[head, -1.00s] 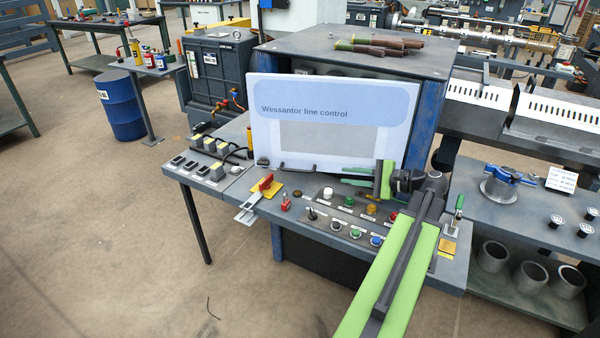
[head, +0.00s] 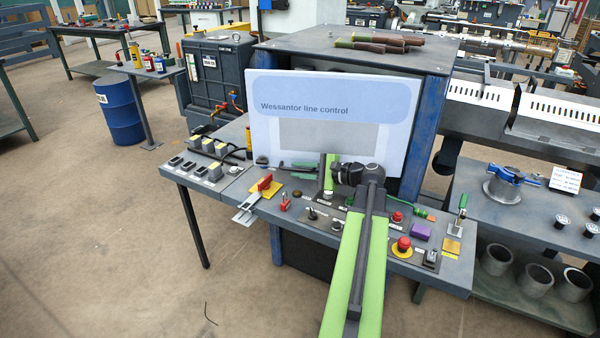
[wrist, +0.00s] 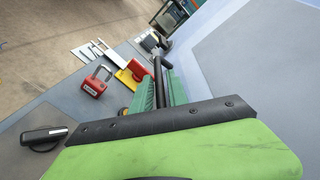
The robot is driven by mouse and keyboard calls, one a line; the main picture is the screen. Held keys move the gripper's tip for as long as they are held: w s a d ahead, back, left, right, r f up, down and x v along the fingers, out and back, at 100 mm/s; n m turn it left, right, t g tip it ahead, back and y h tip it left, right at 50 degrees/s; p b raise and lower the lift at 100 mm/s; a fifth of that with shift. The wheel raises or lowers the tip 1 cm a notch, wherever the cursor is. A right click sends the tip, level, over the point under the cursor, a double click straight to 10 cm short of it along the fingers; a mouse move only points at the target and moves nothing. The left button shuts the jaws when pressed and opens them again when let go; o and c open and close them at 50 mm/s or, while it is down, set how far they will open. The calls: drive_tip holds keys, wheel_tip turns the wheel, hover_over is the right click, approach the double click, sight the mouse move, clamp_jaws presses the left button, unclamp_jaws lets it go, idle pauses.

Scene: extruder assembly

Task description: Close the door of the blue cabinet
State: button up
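The blue cabinet (head: 428,125) stands behind the control desk. Its pale door (head: 384,168) bears the words "Wessantor line control" and stands upright across the cabinet's front, with a dark gap showing above it. A dark bar handle (head: 284,166) sits low on the door's face. My gripper (head: 304,169) is at the door's lower part, just right of the handle. In the wrist view, its two teal fingers (wrist: 160,90) are apart, and the dark handle (wrist: 158,70) runs into the space between them. I cannot tell whether they touch it. The pale door (wrist: 250,65) fills the right side there.
The control desk (head: 232,190) carries buttons, a red padlock (head: 265,184), a red emergency button (head: 404,244) and a purple block (head: 420,231). A blue drum (head: 120,108) stands at left.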

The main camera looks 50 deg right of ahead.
drive_tip(key=shift+c, duration=0.3)
clamp_jaws()
idle(1.2)
